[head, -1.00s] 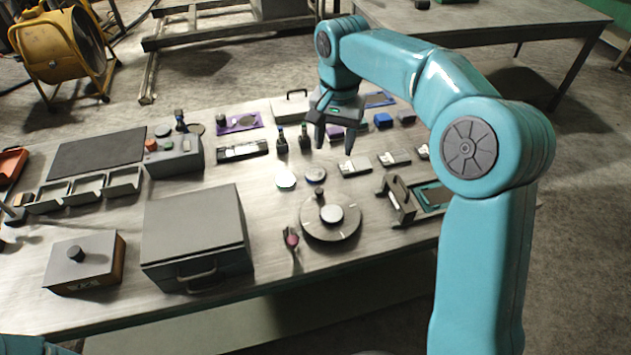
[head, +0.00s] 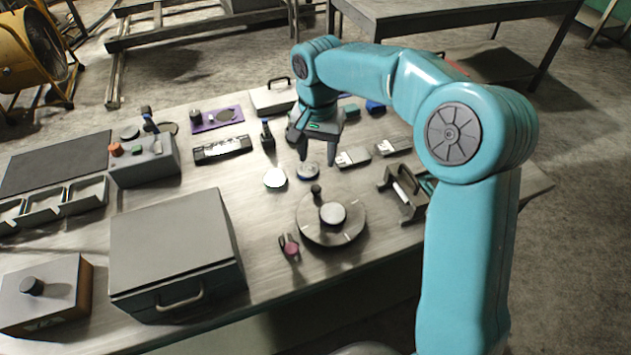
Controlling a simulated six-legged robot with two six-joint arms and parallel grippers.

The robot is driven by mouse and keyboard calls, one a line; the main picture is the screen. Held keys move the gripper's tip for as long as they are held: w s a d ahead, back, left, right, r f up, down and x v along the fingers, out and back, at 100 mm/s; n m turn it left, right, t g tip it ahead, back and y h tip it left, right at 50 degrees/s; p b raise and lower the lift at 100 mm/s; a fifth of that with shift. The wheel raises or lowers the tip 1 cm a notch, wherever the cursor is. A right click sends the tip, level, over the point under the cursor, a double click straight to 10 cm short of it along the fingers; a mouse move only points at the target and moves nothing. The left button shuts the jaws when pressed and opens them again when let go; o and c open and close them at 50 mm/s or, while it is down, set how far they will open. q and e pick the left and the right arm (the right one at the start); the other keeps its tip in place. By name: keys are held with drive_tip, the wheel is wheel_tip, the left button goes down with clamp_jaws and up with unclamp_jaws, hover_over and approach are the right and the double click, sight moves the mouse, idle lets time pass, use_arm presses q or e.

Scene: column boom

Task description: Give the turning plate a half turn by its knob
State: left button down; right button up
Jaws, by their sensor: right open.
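The turning plate (head: 345,232) is a round grey disc near the front edge of the table, right of centre. A lighter round hub (head: 333,213) sits at its middle. Its small dark upright knob (head: 316,191) stands near the far left rim. My right gripper (head: 318,162) hangs over the table beyond the plate, fingers pointing down and apart, with nothing seen between them. It is above and behind the knob, apart from it. My left gripper is not in view.
A large grey box with a handle (head: 175,245) stands left of the plate. A small pink-topped item (head: 290,246) lies close to the plate's front left. A bracket with a bar (head: 404,190) stands to its right. Flat discs (head: 275,178) lie behind it.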

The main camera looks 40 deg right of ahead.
sight(316, 187)
wheel_tip(316, 187, down, 10)
drive_tip(key=shift+w+a+r, duration=0.1)
drive_tip(key=shift+w+r, duration=0.05)
drive_tip(key=shift+w+a+f, duration=0.1)
drive_tip(key=shift+f, duration=0.1)
drive_tip(key=shift+s+r, duration=0.1)
drive_tip(key=shift+s, duration=0.25)
drive_tip(key=shift+w, duration=0.3)
drive_tip(key=c, duration=0.9)
drive_tip(key=shift+s, duration=0.1)
clamp_jaws()
